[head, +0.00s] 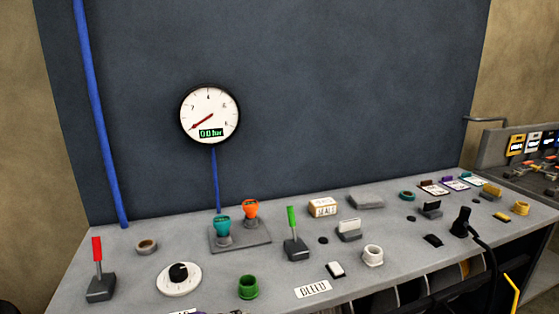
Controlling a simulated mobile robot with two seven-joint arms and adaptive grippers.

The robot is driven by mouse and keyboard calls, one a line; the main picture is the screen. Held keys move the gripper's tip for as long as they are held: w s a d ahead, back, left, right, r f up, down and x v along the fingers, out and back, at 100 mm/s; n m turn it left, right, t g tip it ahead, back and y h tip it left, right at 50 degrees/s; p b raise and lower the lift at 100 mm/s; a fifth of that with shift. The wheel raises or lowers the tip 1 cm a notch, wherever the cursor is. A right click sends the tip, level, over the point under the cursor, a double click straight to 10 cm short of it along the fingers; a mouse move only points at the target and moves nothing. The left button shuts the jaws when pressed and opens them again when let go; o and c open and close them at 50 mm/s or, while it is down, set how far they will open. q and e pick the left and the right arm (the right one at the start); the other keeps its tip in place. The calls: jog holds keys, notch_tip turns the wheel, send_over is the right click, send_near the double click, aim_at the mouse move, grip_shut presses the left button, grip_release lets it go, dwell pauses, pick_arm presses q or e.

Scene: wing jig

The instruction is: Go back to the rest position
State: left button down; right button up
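Neither of my grippers shows in the head view. The task names no object other than my own rest position. In front of me is a grey console (205,290) with a dark upright panel (330,90) behind it. A round gauge (210,113) on the panel has a red needle pointing to the lower left and a green display reading 0.0 bar. A dark shape (7,308) is cut off at the bottom left corner, and I cannot tell what it is.
The console top carries a red lever (97,250), a black-and-white knob (179,277), a green lever (292,220), teal (223,226) and orange (251,208) handles, a green ring (248,287) and a black handle with a cable (461,222). Coloured items stand on a right-hand unit (490,145).

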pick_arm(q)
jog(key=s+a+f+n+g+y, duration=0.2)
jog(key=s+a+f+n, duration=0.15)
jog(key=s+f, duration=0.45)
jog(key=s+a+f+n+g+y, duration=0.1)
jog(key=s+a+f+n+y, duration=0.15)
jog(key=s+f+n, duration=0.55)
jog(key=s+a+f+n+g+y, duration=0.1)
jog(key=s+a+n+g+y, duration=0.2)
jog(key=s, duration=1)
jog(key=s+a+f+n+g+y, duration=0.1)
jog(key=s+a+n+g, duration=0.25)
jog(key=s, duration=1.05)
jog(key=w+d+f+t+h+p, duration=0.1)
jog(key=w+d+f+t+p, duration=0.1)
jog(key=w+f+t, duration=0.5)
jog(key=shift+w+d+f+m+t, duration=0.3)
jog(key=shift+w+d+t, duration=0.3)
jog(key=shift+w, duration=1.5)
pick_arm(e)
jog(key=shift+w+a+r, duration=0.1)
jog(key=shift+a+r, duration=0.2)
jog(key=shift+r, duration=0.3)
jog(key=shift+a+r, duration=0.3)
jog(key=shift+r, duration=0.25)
